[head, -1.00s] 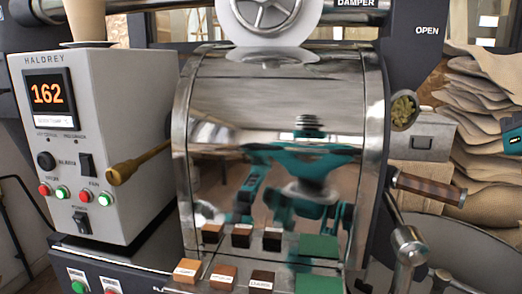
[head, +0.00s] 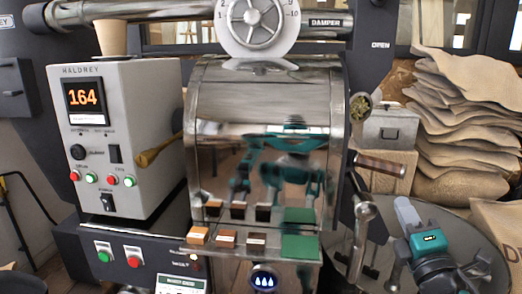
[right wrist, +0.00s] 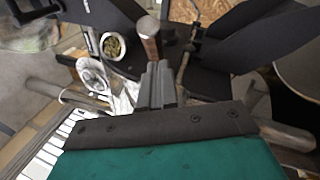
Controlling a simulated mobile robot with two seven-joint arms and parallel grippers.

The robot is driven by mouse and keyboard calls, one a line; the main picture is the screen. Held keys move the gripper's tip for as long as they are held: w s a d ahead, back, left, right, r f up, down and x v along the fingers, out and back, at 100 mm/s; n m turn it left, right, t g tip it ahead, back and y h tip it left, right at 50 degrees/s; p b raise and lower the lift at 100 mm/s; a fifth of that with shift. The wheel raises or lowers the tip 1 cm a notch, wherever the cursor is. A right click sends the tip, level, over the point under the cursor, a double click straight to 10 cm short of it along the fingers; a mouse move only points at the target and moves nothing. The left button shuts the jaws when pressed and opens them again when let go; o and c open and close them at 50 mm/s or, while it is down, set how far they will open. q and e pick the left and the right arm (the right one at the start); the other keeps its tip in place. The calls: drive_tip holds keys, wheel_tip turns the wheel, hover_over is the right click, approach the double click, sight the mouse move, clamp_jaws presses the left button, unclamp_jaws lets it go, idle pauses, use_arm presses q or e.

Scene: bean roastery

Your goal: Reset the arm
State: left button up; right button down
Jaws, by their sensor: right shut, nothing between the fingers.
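My right gripper (head: 405,212) is at the lower right of the head view, in front of the round grey cooling tray (head: 345,245) beside the roaster. Its grey fingers point up and away from me. In the right wrist view the fingers (right wrist: 157,85) are pressed together with nothing between them. The wooden-handled lever (head: 380,165) on the roaster is beyond the fingertips, and its handle also shows in the right wrist view (right wrist: 148,35). I cannot see a gap or touch clearly there. My left gripper is not in view; only blurred teal reflections of me show in the drum.
The shiny roaster drum (head: 260,110) fills the middle. A control box (head: 120,140) reading 164 stands left, with a wooden-handled sampler (head: 155,152) beside it. Stacked sacks (head: 460,120) and a grey metal box (head: 384,128) are at right.

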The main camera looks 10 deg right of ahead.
drive_tip(key=s+a+f+m+g+y+p, duration=0.1)
drive_tip(key=s+a+f+m+g+y, duration=0.25)
drive_tip(key=f, duration=0.55)
drive_tip(key=s+a+f+m+g+p, duration=0.1)
drive_tip(key=s+a+f+m+g, duration=0.1)
drive_tip(key=a+f+m, duration=0.55)
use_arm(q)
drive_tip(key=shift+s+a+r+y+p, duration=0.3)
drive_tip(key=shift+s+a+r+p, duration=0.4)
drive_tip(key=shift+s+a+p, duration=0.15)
use_arm(e)
drive_tip(key=s+a+f+m+g+y, duration=0.2)
drive_tip(key=s+a+f+m+g, duration=0.2)
drive_tip(key=s+a+f, duration=0.3)
drive_tip(key=s+f+m, duration=0.1)
drive_tip(key=s+f, duration=0.3)
drive_tip(key=f, duration=0.1)
drive_tip(key=shift+f+m+g, duration=0.15)
drive_tip(key=shift+m+g, duration=0.2)
drive_tip(key=shift+m, duration=0.05)
